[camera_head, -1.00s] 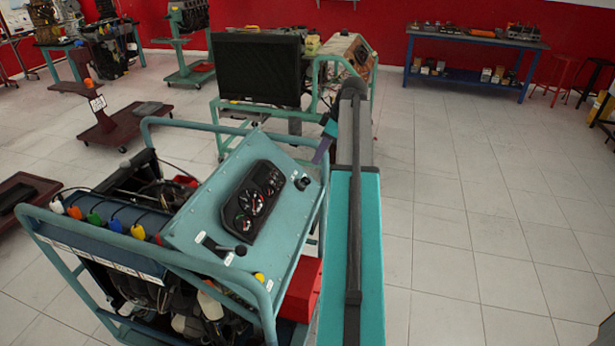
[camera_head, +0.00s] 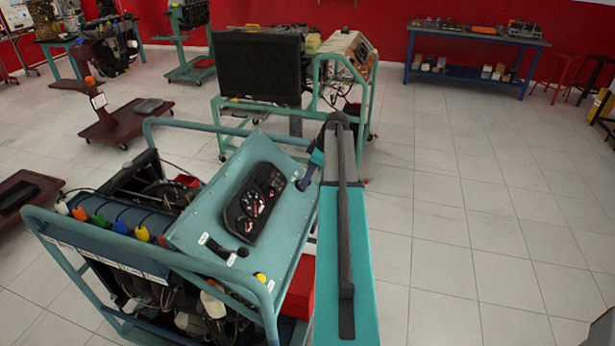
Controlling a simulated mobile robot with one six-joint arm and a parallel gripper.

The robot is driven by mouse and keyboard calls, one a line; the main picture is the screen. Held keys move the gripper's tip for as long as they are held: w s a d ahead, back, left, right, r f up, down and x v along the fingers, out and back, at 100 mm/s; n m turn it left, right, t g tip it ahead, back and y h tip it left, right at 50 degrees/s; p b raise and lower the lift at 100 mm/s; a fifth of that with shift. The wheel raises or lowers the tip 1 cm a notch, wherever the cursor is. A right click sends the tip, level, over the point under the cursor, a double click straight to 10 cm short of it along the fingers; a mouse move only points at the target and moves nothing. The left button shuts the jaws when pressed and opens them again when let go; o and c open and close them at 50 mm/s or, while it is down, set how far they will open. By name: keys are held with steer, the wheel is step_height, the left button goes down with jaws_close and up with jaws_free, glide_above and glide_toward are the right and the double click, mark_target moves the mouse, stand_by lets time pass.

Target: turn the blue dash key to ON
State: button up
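The teal engine trainer's sloping panel (camera_head: 205,215) carries a dark gauge cluster (camera_head: 256,203). The blue dash key cannot be made out in this view; the end of my arm covers part of the panel's upper right. My arm comes up from the bottom, bends over at its dark top joint, and drops toward that upper right edge. My gripper (camera_head: 303,184) appears as a small dark shape at or just above the panel there. Its fingers are too small to read, and I cannot tell whether it touches anything.
A black lever (camera_head: 228,248) and a yellow knob (camera_head: 261,277) sit on the panel's lower part. A teal tube frame (camera_head: 150,262) surrounds the trainer. A monitor (camera_head: 257,68) stands behind on another frame. The tiled floor (camera_head: 450,220) to the right is clear.

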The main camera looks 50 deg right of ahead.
steer(key=shift+w+f, duration=0.15)
steer(key=shift+f, duration=0.25)
steer(key=shift+c, duration=0.4)
steer(key=shift+a, duration=0.1)
jaws_close()
steer(key=m, duration=0.1)
steer(key=m+y, duration=0.1)
steer(key=m, duration=0.2)
steer(key=shift+d+f+m+g+y, duration=0.15)
steer(key=shift+d+m+g+y, duration=0.15)
steer(key=shift+f+m+y, duration=0.1)
steer(key=shift+m+y, duration=0.5)
steer(key=shift+m, duration=1)
